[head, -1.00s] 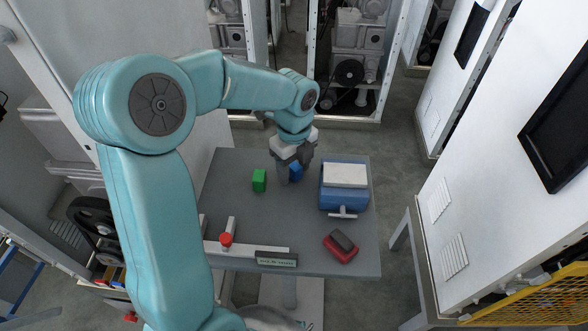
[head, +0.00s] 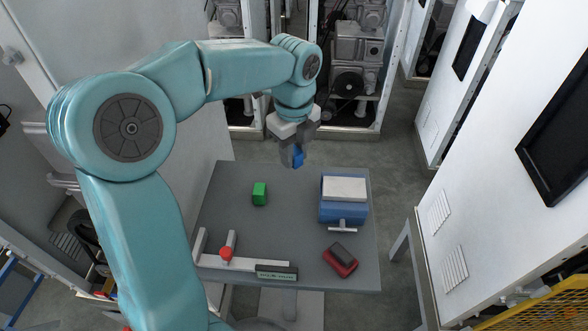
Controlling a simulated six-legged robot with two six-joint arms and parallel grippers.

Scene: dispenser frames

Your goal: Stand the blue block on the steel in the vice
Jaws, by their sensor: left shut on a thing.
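The blue block (head: 298,158) is between the fingers of my left gripper (head: 292,157), which is shut on it. The gripper holds it up over the far part of the grey table; the fingers hide part of the block. The blue vice (head: 343,212) stands on the right side of the table, with a pale steel piece (head: 344,188) across its top and a grey handle at its near side. The gripper is left of the vice and farther back. My right gripper is not in view.
A green block (head: 259,194) stands on the table (head: 290,230) at the left. A red ball-like knob (head: 226,253) sits by a pale rail at the front left. A red and dark item (head: 341,260) lies at the front right. The table's middle is clear.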

